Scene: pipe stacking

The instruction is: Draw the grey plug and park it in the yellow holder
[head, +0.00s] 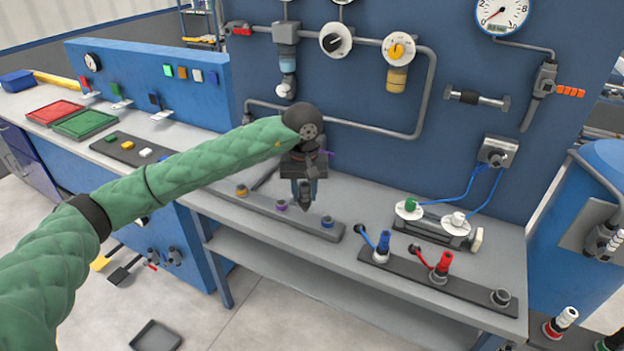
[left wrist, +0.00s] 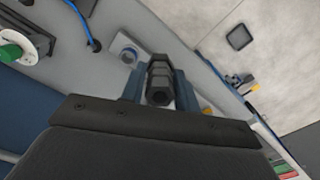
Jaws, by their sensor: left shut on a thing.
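My left gripper (head: 306,190) is shut on the dark grey plug (head: 305,203), which points down above the holder strip (head: 258,205) on the bench. In the left wrist view the plug (left wrist: 160,82) sits between my gripper's blue fingers. The yellow holder (head: 241,190) is on the strip, left of the plug in the head view. The purple holder (head: 280,205) and the blue holder (head: 327,222) are on the same strip. The plug appears above the strip between the purple and blue holders; its exact height is unclear. My right gripper is not in view.
A second strip (head: 420,278) at the front right carries a blue plug (head: 382,247), a red plug (head: 442,265) and an empty-looking grey socket (head: 501,296). Blue cables run to a device behind it. A pipe-covered blue panel (head: 470,130) rises behind the bench.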

